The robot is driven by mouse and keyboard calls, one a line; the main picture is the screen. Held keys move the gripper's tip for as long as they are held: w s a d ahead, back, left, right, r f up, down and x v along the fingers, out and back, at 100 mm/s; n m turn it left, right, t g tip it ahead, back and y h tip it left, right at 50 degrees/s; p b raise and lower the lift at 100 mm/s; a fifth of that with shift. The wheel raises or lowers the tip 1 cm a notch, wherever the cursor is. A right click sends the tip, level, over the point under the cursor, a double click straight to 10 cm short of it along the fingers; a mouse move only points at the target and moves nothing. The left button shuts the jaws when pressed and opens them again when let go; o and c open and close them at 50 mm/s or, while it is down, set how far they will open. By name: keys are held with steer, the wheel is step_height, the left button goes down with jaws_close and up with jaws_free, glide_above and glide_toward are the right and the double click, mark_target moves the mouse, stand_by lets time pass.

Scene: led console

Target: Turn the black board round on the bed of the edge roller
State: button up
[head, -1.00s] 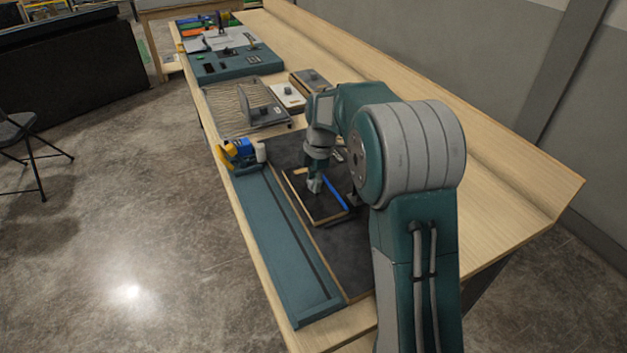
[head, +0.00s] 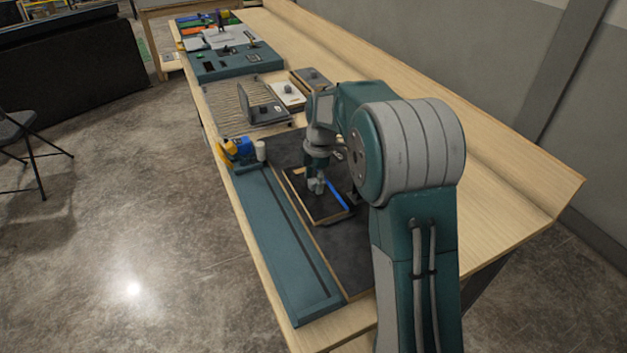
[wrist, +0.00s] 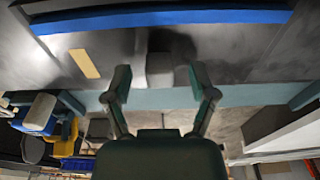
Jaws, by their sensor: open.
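The black board (head: 330,211) has pale wood edges and a blue strip along its right side. It lies flat on the dark surface right of the long teal bed of the edge roller (head: 290,255). In the wrist view the blue strip (wrist: 160,18) crosses the top. My gripper (head: 316,187) points down over the board. In the wrist view its two fingers (wrist: 161,82) are apart, with a small grey block (wrist: 160,68) between and just beyond their tips. I cannot tell whether they touch it.
The yellow and blue roller unit (head: 238,151) stands at the far end of the teal bed, beside a white cylinder (head: 260,151). A grey board with a knob (head: 262,112) and a teal console (head: 235,65) stand farther back. The table's right side is clear.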

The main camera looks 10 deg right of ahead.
step_height(320, 180, up, 12)
steer(key=d, duration=0.1)
steer(key=shift+w+d+f, duration=0.15)
steer(key=shift+d, duration=0.05)
steer(key=s+a+r+m+t, duration=0.1)
steer(key=s+r+m, duration=0.2)
steer(key=s+m, duration=0.3)
steer(key=s+r+m+t, duration=0.2)
steer(key=s+r+m, duration=0.15)
steer(key=s, duration=0.55)
steer(key=s+f+m+t+h, duration=0.1)
steer(key=s+f+m, duration=0.4)
steer(key=s+m, duration=0.5)
steer(key=s+t, duration=0.1)
steer(key=s, duration=0.5)
steer(key=shift+s+a+m+t, duration=0.25)
steer(key=shift+a+m+t, duration=0.1)
steer(key=shift+t, duration=0.05)
